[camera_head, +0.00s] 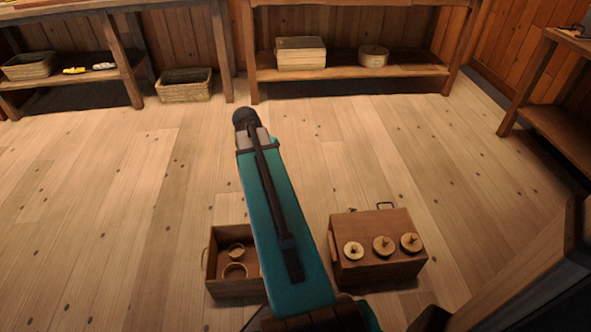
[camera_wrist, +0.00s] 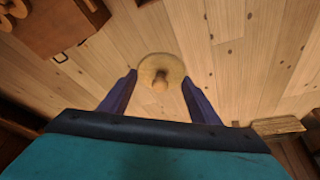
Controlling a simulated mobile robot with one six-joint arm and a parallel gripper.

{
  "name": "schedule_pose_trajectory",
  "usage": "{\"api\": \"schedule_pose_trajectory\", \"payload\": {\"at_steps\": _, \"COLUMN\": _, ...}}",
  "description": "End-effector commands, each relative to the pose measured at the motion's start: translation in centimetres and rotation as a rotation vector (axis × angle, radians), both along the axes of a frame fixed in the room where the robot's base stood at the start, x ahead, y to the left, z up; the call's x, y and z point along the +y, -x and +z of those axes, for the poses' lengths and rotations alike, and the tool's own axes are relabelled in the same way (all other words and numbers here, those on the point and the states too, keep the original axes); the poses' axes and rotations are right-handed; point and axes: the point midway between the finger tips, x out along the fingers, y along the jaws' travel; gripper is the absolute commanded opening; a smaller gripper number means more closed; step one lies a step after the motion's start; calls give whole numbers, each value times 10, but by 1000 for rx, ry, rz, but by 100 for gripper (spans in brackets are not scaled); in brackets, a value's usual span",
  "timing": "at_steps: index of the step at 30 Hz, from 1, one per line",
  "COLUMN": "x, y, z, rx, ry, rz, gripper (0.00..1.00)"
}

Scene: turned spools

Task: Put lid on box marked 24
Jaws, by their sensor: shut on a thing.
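My gripper (camera_wrist: 159,77) shows in the wrist view, its two purple fingers on either side of a pale round wooden lid (camera_wrist: 172,68) with a turned knob. It is shut on this lid, with floorboards behind it. In the head view my arm hides the gripper and the held lid. An open wooden box (camera_head: 222,291) stands left of my arm with round, ring-like pieces in it, partly hidden by the arm. A closed wooden box (camera_head: 347,274) stands right of it, with three round knobbed pieces (camera_head: 383,245) on top. I can read no number 24 on anything.
A shelf (camera_head: 350,72) at the back holds a pale crate (camera_head: 301,54) and a round box (camera_head: 373,56). A wicker basket (camera_head: 185,85) stands on the floor at the back left. The plank floor between shelf and boxes is clear.

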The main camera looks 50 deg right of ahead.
Motion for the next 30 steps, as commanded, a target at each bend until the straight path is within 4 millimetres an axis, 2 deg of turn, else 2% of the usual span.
{"api": "schedule_pose_trajectory", "payload": {"at_steps": 1, "x": 14, "y": -14, "z": 11, "rx": -3, "ry": 1, "rz": 48, "gripper": 36}}
{"api": "schedule_pose_trajectory", "payload": {"at_steps": 6, "x": 59, "y": -50, "z": 42, "rx": -3, "ry": 1, "rz": 208, "gripper": 36}}
{"api": "schedule_pose_trajectory", "payload": {"at_steps": 15, "x": 149, "y": -102, "z": 96, "rx": -3, "ry": 2, "rz": 496, "gripper": 36}}
{"api": "schedule_pose_trajectory", "payload": {"at_steps": 22, "x": 224, "y": -129, "z": 138, "rx": -3, "ry": 2, "rz": 721, "gripper": 36}}
{"api": "schedule_pose_trajectory", "payload": {"at_steps": 30, "x": 316, "y": -145, "z": 187, "rx": -3, "ry": 2, "rz": 992, "gripper": 36}}
